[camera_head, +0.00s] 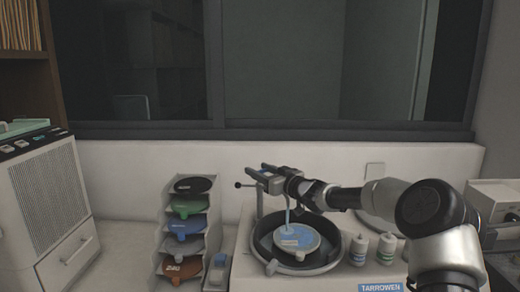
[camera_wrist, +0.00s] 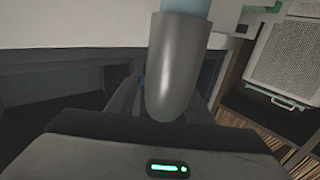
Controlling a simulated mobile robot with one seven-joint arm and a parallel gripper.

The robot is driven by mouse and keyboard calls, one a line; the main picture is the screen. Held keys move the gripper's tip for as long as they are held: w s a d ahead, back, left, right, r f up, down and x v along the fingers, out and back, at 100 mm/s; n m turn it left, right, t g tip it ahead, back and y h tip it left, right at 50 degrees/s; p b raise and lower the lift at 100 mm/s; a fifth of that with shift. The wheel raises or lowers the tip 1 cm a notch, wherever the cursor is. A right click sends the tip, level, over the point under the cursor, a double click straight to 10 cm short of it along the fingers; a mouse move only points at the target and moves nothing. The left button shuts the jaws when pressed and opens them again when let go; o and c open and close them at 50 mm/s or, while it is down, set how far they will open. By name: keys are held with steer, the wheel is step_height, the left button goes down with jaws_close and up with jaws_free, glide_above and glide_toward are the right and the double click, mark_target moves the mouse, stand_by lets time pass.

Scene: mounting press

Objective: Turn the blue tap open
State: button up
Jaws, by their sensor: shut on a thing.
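My gripper (camera_head: 265,175) is at the tap fitting above the round bowl (camera_head: 334,247) of the white machine. It is shut on the blue tap; in the wrist view only a small blue bit of the tap (camera_wrist: 141,77) shows, between the dark fingers and beside the spout. The rest of the tap is hidden by my gripper. A grey rounded spout (camera_wrist: 172,75) fills the middle of the wrist view, with pale blue at its end. In the head view a thin pale blue stream (camera_head: 288,217) runs down from the fitting to the blue disc (camera_head: 306,232) in the bowl.
A rack (camera_head: 160,262) with several coloured discs stands to the left of the machine. Two white bottles (camera_head: 359,249) stand by the bowl's right side, below my arm. A grey vented unit (camera_head: 45,195) is at far left, and a grey box (camera_head: 492,195) at right.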

steer(key=shift+w+r+n+g+y+p, duration=0.1)
steer(key=shift+r+n+g+y+p, duration=0.25)
steer(key=shift+n+g+y+p, duration=0.55)
steer(key=shift+f+n+g+y+p, duration=0.25)
steer(key=shift+n+g+y+p, duration=0.25)
steer(key=shift+g+y+p, duration=0.15)
steer(key=shift+f+n+g+y, duration=0.15)
steer(key=shift+n+g+y, duration=0.4)
steer(key=shift+n+g, duration=0.45)
steer(key=shift+n+g+y, duration=0.3)
steer(key=shift+n+g, duration=0.1)
steer(key=shift+g, duration=0.45)
steer(key=o, duration=1.1)
steer(key=shift+a, duration=0.1)
steer(key=shift+c, duration=0.2)
steer(key=b+v, duration=0.2)
steer(key=v, duration=1.5)
steer(key=shift+d+b, duration=0.3)
